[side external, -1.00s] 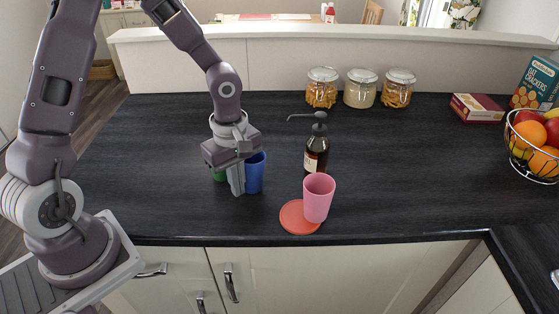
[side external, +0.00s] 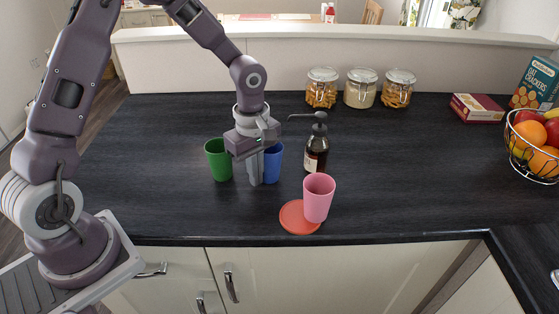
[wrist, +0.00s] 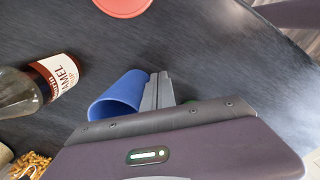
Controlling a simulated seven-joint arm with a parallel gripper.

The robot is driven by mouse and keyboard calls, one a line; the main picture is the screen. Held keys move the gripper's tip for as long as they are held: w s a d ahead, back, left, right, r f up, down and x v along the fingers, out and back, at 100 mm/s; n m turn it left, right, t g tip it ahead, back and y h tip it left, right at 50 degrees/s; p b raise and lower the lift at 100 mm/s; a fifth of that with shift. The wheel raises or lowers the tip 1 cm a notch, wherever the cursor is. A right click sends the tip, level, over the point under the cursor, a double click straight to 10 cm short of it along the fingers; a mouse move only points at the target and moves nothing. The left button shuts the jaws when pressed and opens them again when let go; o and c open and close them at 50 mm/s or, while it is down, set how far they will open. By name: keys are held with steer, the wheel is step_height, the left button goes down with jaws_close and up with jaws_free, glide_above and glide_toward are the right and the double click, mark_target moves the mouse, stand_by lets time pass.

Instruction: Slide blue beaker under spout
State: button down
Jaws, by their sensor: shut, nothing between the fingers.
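The blue beaker (side external: 275,163) stands upright on the dark counter, partly hidden behind my gripper. It shows in the wrist view (wrist: 117,96). My gripper (side external: 256,183) is shut and empty, pointing down, with its fingers (wrist: 158,92) low against or very close to the beaker's left side; contact is not certain. The dark pump bottle (side external: 316,150) stands to the right of the beaker, and its label shows in the wrist view (wrist: 58,76). Its spout (side external: 300,116) points left toward the beaker. The spout tip looks slightly right of the beaker; exact alignment is unclear.
A green beaker (side external: 217,161) stands left of my gripper. Several glass jars (side external: 361,90) line the back. The counter's left side is clear.

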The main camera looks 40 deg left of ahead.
mark_target(271, 166)
steer(key=shift+w+d, duration=0.2)
steer(key=shift+w, duration=1.9)
steer(key=shift+s+a, duration=0.15)
steer(key=shift+s, duration=1.35)
step_height(271, 166, up, 10)
steer(key=s+r+m+t, duration=0.2)
steer(key=s+r+m, duration=0.1)
steer(key=s+m, duration=0.2)
steer(key=s+r+m+t, duration=0.1)
steer(key=s+r+m, duration=0.3)
steer(key=s, duration=0.6)
steer(key=s+d+r+m+t, duration=0.1)
steer(key=s+r+m+t, duration=0.1)
steer(key=s+m, duration=0.5)
steer(key=shift+s+r+m+t, duration=0.3)
steer(key=shift+s+r+m, duration=0.1)
steer(key=shift+r, duration=0.5)
